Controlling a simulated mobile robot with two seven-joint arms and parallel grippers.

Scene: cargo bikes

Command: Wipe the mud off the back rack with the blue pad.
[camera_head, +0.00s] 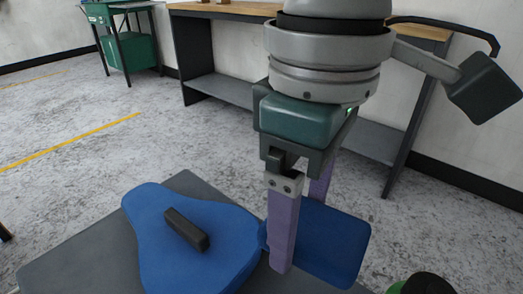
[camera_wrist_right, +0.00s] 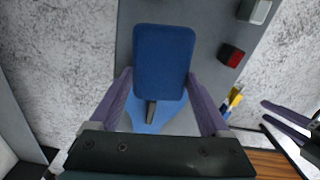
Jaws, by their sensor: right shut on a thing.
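My right gripper (camera_head: 296,235), with purple fingers, is shut on a dark blue rectangular pad (camera_head: 325,248). The wrist view shows the pad (camera_wrist_right: 165,62) between and beyond the fingertips. Below and left of it is a lighter blue saddle-shaped piece (camera_head: 165,225) with a short dark bar (camera_head: 187,229) on top. A flat grey surface (camera_head: 70,262) lies under these; I cannot tell whether it is the back rack. I cannot make out mud. My left gripper (camera_wrist_right: 263,112) shows at the right of the wrist view, its purple fingers apart with nothing seen between them.
A red block (camera_wrist_right: 231,55) and a grey block (camera_wrist_right: 254,11) sit along the grey surface's edge. A workbench (camera_head: 225,9) and a green cabinet (camera_head: 130,52) stand behind. A dark and green object (camera_head: 428,284) is at the lower right. The speckled floor (camera_head: 120,120) between is clear.

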